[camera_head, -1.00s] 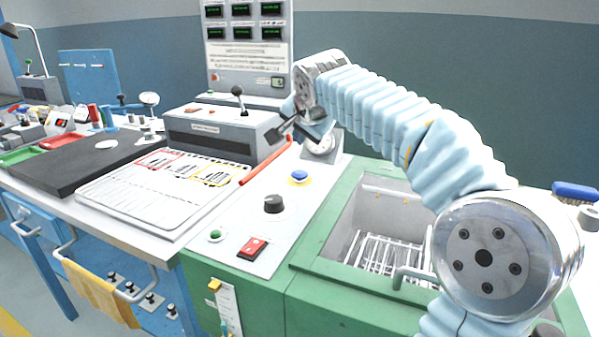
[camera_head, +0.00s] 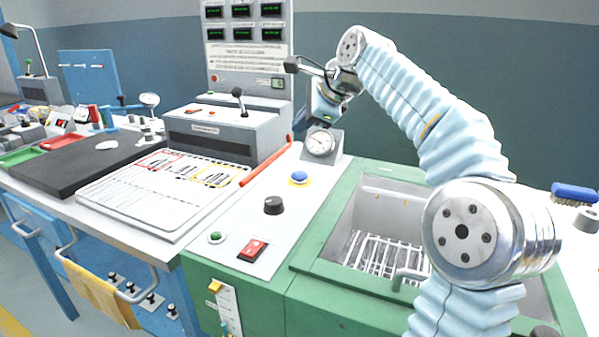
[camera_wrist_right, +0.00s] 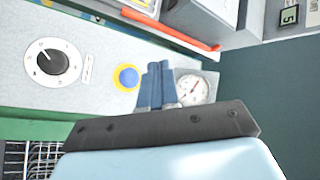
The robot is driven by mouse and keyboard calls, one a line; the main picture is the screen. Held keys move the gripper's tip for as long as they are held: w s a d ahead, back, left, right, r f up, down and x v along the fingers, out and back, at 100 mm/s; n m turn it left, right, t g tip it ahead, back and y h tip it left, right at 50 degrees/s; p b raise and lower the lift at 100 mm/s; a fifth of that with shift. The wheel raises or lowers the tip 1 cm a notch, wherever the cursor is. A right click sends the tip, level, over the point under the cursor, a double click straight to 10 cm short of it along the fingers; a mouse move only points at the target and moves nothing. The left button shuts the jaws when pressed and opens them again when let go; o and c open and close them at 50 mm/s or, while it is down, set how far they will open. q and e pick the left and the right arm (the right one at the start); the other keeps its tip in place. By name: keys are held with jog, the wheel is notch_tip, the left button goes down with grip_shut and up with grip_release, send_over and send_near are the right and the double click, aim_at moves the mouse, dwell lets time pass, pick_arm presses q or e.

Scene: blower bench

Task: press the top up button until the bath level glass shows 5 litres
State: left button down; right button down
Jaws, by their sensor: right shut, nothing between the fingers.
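The blue button with a yellow ring (camera_head: 299,178) is on the pale control panel beside the green bath (camera_head: 330,305). It also shows in the right wrist view (camera_wrist_right: 128,77), just left of the fingers. My right gripper (camera_head: 313,121) is raised above the back of the panel, near the round gauge, apart from the button. In the wrist view its blue-grey fingers (camera_wrist_right: 158,72) are together and empty. The level glass (camera_head: 227,310) is on a white plate on the bath's front; its reading is too small to tell. My left gripper is not in view.
A round dial gauge (camera_head: 320,144) stands behind the button. A black knob (camera_head: 273,205), a green button (camera_head: 215,237) and a red rocker switch (camera_head: 253,249) share the panel. A red-orange bar (camera_head: 266,161) lies left of the button. The bath is open at right.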

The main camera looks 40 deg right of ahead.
jog(key=shift+r+m+y, duration=0.3)
jog(key=shift+r+m, duration=0.05)
jog(key=shift+m, duration=0.15)
jog(key=b, duration=0.1)
send_over(302, 175)
notch_tip(302, 175, down, 8)
jog(key=shift+w+d+r, duration=0.1)
jog(key=shift+f+b, duration=0.5)
jog(key=shift+f, duration=0.05)
jog(key=shift+f, duration=0.1)
dwell(1.6)
jog(key=shift+f, duration=0.3)
